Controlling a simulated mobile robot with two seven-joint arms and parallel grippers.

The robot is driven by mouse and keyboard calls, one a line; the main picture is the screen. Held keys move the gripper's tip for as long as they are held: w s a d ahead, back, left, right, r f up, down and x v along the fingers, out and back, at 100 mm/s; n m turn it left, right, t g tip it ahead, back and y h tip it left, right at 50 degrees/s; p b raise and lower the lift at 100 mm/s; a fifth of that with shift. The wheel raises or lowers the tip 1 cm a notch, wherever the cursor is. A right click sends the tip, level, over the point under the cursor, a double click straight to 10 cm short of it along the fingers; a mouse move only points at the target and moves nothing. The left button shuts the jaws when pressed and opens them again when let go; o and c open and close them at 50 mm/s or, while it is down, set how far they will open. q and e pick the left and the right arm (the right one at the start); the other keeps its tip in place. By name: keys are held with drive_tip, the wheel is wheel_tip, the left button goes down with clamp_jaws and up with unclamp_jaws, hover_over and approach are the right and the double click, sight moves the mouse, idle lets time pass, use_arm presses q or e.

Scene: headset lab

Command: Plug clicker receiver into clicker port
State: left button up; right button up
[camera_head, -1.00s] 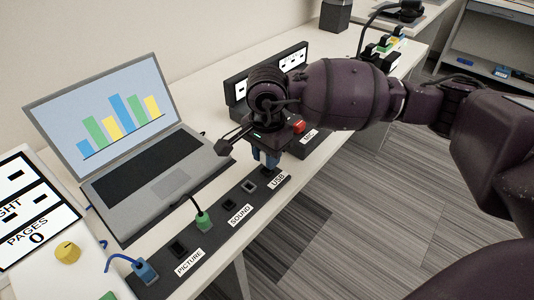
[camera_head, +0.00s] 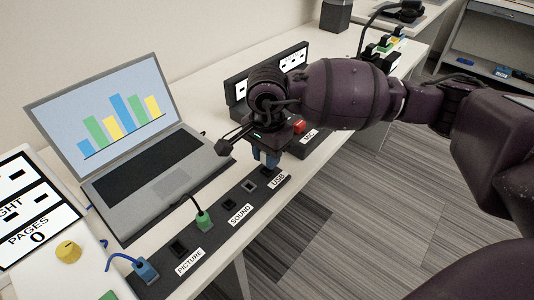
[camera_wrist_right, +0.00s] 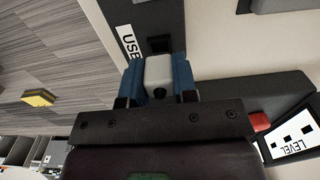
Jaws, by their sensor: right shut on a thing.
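My right gripper (camera_head: 266,160) is over the far end of the dark port strip (camera_head: 215,222), beside the USB label (camera_head: 278,181). In the right wrist view its blue fingers (camera_wrist_right: 158,85) are shut on a pale grey block, the receiver (camera_wrist_right: 158,72). A dark square port (camera_wrist_right: 159,45) shows just beyond the receiver's far end, beside the USB label. I cannot tell whether the receiver touches the strip. My left gripper is not in view.
A laptop (camera_head: 150,165) stands left of the strip. A green plug (camera_head: 203,221) and a blue plug (camera_head: 145,270) sit in the strip nearer me. A dark box with a red button (camera_head: 298,127) stands just beyond my gripper. Carpet lies to the right of the desk.

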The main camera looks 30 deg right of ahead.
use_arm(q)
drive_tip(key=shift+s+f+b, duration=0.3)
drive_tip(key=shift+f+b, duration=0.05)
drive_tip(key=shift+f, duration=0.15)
use_arm(e)
drive_tip(key=shift+f, duration=1.05)
drive_tip(key=o, duration=1)
drive_tip(key=shift+c, duration=0.2)
wheel_tip(320, 180, up, 5)
drive_tip(key=shift+f+p, duration=0.2)
drive_tip(key=shift+p, duration=0.4)
wheel_tip(320, 180, up, 5)
drive_tip(key=shift+r+p, duration=0.1)
drive_tip(key=shift+p, duration=0.45)
drive_tip(key=shift+r, duration=0.55)
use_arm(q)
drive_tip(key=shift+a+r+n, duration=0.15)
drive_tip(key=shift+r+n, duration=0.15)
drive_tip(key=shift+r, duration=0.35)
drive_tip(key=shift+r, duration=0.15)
